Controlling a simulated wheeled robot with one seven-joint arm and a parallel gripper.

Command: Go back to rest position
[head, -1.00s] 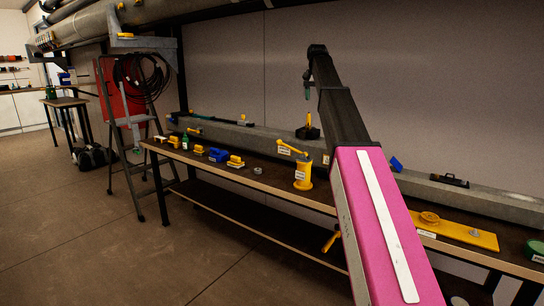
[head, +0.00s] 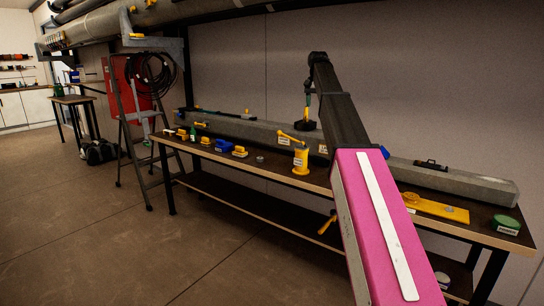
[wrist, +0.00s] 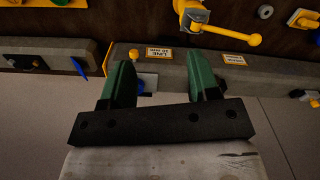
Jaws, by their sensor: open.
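My gripper (head: 308,88) hangs from the end of my raised, outstretched arm, small in the head view, in front of the grey wall. In the wrist view my gripper (wrist: 163,80) shows two green fingers held apart with nothing between them. Beyond the fingers are the long grey beam (wrist: 225,75) and the dark bench top; the fingers appear clear of both. My pink arm link covers part of the bench in the head view.
The workbench (head: 235,202) carries a yellow winch-like tool (head: 301,160), a blue item (head: 223,145), a yellow plate (head: 440,209) and a green round item (head: 506,223). A stepladder (head: 130,140) stands at its left end. The floor (head: 90,220) in front is open.

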